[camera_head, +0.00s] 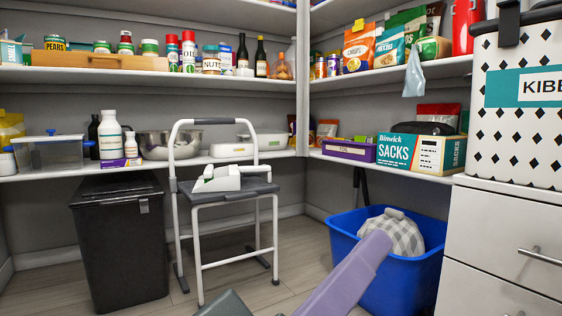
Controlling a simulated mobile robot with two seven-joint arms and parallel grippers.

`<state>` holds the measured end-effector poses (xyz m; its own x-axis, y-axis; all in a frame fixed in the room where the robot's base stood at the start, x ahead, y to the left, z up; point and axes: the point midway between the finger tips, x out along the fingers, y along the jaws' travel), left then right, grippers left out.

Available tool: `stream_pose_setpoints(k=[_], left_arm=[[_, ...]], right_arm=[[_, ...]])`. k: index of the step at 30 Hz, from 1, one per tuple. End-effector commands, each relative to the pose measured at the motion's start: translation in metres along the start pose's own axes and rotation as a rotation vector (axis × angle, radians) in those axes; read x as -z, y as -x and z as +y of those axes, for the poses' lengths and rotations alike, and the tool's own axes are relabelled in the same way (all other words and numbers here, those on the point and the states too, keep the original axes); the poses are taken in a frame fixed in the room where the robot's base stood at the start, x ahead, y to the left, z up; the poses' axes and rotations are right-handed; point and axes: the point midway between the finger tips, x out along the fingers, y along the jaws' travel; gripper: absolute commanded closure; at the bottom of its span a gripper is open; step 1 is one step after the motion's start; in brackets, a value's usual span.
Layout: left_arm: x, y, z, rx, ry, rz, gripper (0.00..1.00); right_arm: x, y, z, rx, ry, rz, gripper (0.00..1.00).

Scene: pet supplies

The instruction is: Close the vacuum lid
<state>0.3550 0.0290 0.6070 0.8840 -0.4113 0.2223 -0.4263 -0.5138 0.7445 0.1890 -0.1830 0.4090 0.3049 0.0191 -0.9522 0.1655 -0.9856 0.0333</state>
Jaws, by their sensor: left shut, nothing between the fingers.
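A small white appliance (219,180) with a green label rests on the dark top of the step stool (212,198). It looks like the vacuum device, and its upper part appears raised and tilted, though the hinge is too small to make out. A dark grey shape at the bottom edge, left of centre, appears to be my left gripper (227,304). It is shut and empty, low in front of the stool and well apart from the appliance. Its fingertips are hardly visible. My right gripper is not in view.
A lilac bar (345,275) rises from the bottom edge; I cannot tell what it is. A black bin (120,245) stands left of the stool, a blue tub (355,285) right. White drawers (505,240) stand far right. Stocked shelves line the walls. Some floor is free before the stool.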

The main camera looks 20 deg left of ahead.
Motion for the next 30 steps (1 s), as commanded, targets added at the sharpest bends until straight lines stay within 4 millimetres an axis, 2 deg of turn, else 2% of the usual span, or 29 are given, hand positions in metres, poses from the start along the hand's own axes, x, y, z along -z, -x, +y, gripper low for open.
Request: stream_pose_setpoints(k=[1, 8, 15, 21, 30], left_arm=[[-0.025, 0.007, -0.009, -0.014, -0.041, -0.006, 1.00], [-0.100, 0.033, -0.017, -0.087, -0.249, -0.006, 1.00], [-0.173, 0.058, -0.042, -0.161, -0.461, -0.005, 1.00], [-0.219, 0.074, -0.068, -0.215, -0.614, -0.005, 1.00], [-0.258, 0.088, -0.100, -0.268, -0.764, -0.003, 1.00]], right_arm=[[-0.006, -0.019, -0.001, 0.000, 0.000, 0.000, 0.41], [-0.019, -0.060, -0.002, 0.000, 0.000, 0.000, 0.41], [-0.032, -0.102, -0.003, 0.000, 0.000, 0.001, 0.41], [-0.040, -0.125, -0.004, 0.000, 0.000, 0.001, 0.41], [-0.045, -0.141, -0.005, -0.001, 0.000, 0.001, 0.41]])
